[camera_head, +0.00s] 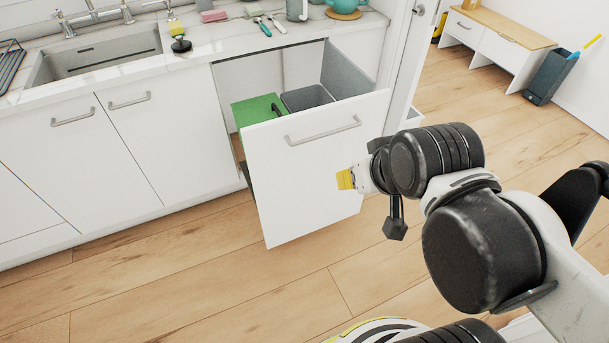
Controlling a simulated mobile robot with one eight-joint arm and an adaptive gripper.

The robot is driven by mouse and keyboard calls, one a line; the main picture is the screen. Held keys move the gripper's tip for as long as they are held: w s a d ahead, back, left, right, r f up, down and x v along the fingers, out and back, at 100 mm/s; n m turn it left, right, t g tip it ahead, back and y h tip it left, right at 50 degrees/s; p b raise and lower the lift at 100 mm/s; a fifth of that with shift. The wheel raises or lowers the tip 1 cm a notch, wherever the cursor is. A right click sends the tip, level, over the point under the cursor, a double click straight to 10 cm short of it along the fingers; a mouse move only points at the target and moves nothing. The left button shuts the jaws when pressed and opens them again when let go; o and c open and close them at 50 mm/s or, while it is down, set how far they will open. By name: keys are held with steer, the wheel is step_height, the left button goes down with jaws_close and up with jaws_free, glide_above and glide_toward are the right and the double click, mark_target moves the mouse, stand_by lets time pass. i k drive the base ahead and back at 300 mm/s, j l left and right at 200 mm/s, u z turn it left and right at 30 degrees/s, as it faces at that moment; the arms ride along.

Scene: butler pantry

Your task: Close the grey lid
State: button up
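A pulled-out bin drawer with a white front (315,170) stands out below the counter. A grey panel (350,70), which looks like the raised grey lid, stands upright at the right of that bin. A green lid (257,110) lies flat over the left bin, with a dark handle at its right edge. My gripper (345,179), with yellow fingertips, is in front of the drawer front, to the right of its middle and below the bins in the picture. It appears empty; its finger opening is not clear.
The drawer's bar handle (322,131) sticks out from its front. The counter (205,45) above holds a sink (100,55), brushes and a teal pot (345,6). Wooden floor (200,270) is clear in front. A low bench (497,38) stands at the back right.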

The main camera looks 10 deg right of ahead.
mark_target(341, 77)
steer(key=i+l+u, duration=0.3)
steer(key=l, duration=0.35)
steer(key=i+l+u, duration=0.3)
steer(key=l, duration=0.4)
steer(key=l+u, duration=0.15)
steer(key=l, duration=0.3)
steer(key=l+u, duration=0.1)
steer(key=l, duration=0.35)
steer(key=k+l+u, duration=0.15)
steer(key=l, duration=0.25)
steer(key=l+u, duration=0.1)
steer(key=l, duration=0.35)
steer(key=k+l+u, duration=0.15)
steer(key=l, duration=0.3)
steer(key=k+l+u, duration=0.1)
steer(key=l, duration=0.3)
